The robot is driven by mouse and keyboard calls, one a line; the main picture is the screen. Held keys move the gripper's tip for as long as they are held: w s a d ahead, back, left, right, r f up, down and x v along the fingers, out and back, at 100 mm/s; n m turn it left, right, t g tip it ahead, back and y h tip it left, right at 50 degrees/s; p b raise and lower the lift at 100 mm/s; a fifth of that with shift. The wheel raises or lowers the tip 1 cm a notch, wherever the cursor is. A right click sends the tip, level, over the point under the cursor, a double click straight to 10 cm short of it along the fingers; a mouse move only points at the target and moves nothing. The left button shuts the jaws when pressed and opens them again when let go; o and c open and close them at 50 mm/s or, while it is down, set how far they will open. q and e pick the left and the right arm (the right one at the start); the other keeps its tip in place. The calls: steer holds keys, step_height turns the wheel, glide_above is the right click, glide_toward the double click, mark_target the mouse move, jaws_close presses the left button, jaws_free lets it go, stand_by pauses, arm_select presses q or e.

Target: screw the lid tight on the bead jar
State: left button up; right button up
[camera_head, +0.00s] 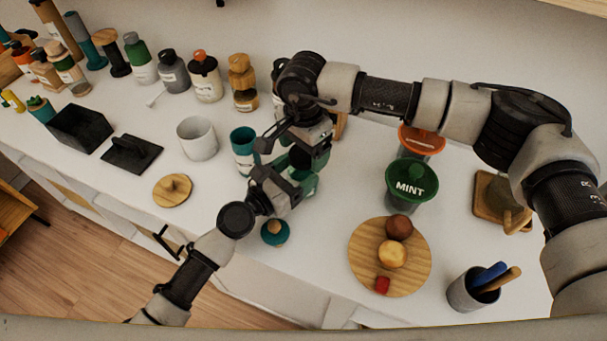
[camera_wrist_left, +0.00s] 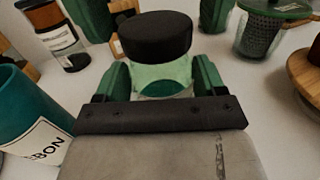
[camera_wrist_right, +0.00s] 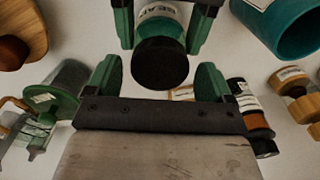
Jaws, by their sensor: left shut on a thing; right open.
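The bead jar is a pale green glass jar (camera_wrist_left: 160,78) with a dark, round lid (camera_wrist_left: 155,36) on its mouth. My left gripper (camera_head: 296,183) is shut on the jar body, with one green finger on each side below the lid. My right gripper (camera_head: 308,158) is open above the jar. In the right wrist view the lid (camera_wrist_right: 160,63) lies between its spread fingers, with a gap on both sides. The jar's label (camera_wrist_right: 158,11) shows beyond the lid. In the head view my grippers hide most of the jar and lid. How tight the lid sits cannot be seen.
A teal cup (camera_head: 243,145) stands close left of the grippers, and a small teal-and-wood piece (camera_head: 275,232) near the front edge. A green MINT-lidded container (camera_head: 408,184), a round wooden board (camera_head: 364,262) and a grey pen cup (camera_head: 463,291) are to the right. Several bottles line the back left.

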steer(key=shift+f, duration=0.75)
steer(key=c, duration=0.9)
steer(key=m, duration=0.7)
steer(key=shift+m, duration=0.4)
steer(key=m, duration=0.7)
steer(key=o, duration=1.1)
steer(key=shift+c, duration=0.2)
